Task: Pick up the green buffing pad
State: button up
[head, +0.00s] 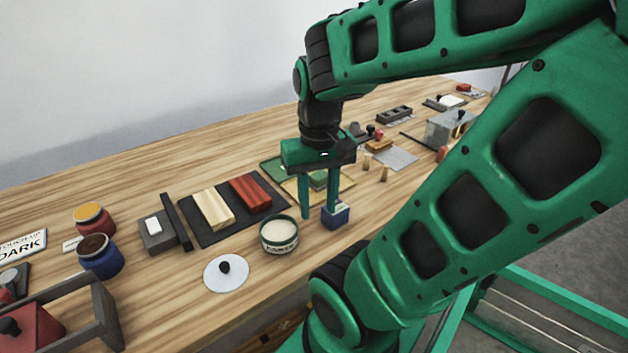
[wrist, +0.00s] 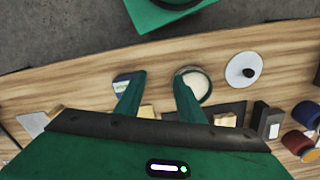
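A small green block that looks like the green buffing pad (head: 318,179) lies on a yellow-edged tray in the head view, seen between my fingers and partly hidden by them. I cannot make it out in the wrist view, where my gripper's body covers much of the table. My gripper (head: 319,211) points down over the table with its two green fingers apart and nothing between them. In the wrist view the fingers (wrist: 159,80) stand apart over bare wood.
A blue block (head: 336,216) stands close by the right finger, and a round tin of cream paste (head: 279,236) stands left of the fingers. A white disc with a black knob (head: 227,272) lies nearer the front edge. A dark tray (head: 197,236) holds wood samples. Some front wood is clear.

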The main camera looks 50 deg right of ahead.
jog(key=o, duration=0.4)
jog(key=shift+s+d+r+m, duration=0.2)
jog(key=shift+d+r+m, duration=0.25)
jog(key=shift+r, duration=0.15)
jog(key=m, duration=1.3)
send_over(320, 174)
jog(key=shift+n, duration=0.25)
notch_tip(320, 174, down, 5)
jog(key=shift+s+r, duration=0.1)
jog(key=shift+r, duration=0.1)
jog(key=shift+a+f, duration=0.1)
jog(key=shift+f, duration=2.55)
